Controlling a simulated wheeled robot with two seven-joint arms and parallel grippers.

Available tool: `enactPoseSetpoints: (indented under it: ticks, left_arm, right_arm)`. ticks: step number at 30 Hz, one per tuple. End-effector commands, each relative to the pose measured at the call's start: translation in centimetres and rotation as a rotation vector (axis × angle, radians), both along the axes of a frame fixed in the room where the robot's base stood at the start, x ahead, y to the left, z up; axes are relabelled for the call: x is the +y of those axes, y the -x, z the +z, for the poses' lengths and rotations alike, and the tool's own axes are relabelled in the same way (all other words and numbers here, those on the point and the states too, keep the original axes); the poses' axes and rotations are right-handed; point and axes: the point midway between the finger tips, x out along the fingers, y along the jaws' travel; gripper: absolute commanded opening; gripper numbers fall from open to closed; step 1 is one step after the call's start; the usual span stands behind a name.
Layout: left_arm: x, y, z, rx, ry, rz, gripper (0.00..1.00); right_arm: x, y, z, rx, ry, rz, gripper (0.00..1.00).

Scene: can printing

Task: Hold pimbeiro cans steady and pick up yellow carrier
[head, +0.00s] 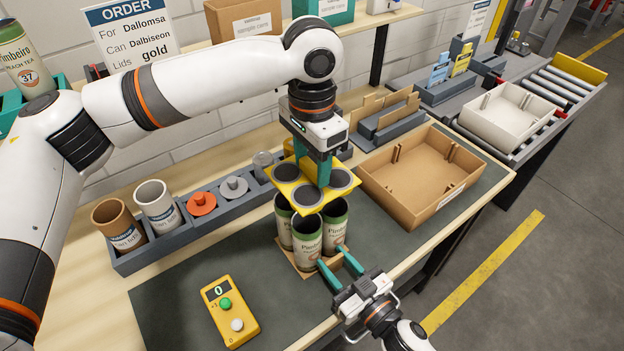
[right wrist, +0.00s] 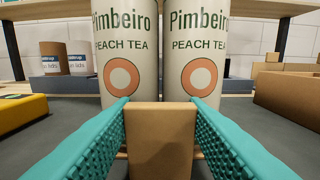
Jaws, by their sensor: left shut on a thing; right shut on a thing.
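The yellow carrier (head: 303,184), a plate with dark round openings, is in my left gripper (head: 318,178). It is directly over the pimbeiro cans (head: 308,240); I cannot tell if it touches their tops. At least three cans stand upright in a tight group on a brown cardboard base (head: 294,264). Two cans (right wrist: 205,60) fill the middle of the right wrist view, their tops cut off. My right gripper (head: 334,264) is low in front of the cans, its teal fingers shut on a brown cardboard block (right wrist: 160,132) before them.
An open cardboard box (head: 432,208) stands to the right of the cans. A grey rack (head: 165,244) with lid cans and coloured pieces is behind left. A yellow counter device (head: 230,312) lies on the dark mat (head: 175,318) at front left.

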Motion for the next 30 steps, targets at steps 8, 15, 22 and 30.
enactPoseSetpoints:
  ticks: [8, 15, 22, 30]
  left_arm:
    - [0.0, 0.0, 2.7, 0.000, 0.000, 0.000, 0.29]
    - [0.0, 0.0, 2.8, 0.000, 0.000, 0.000, 0.29]
    - [0.0, 0.0, 2.7, 0.000, 0.000, 0.000, 0.29]
    - [0.0, 0.0, 2.7, 0.001, -0.001, 0.000, 0.29]
  right_arm:
    - [0.0, 0.0, -0.1, 0.002, 0.000, 0.001, 0.16]
    - [0.0, 0.0, -0.1, 0.002, 0.000, 0.001, 0.41]
    - [0.0, 0.0, 0.0, 0.001, 0.001, 0.000, 0.65]
    - [-0.3, 0.4, 0.0, 0.001, 0.000, 0.000, 0.65]
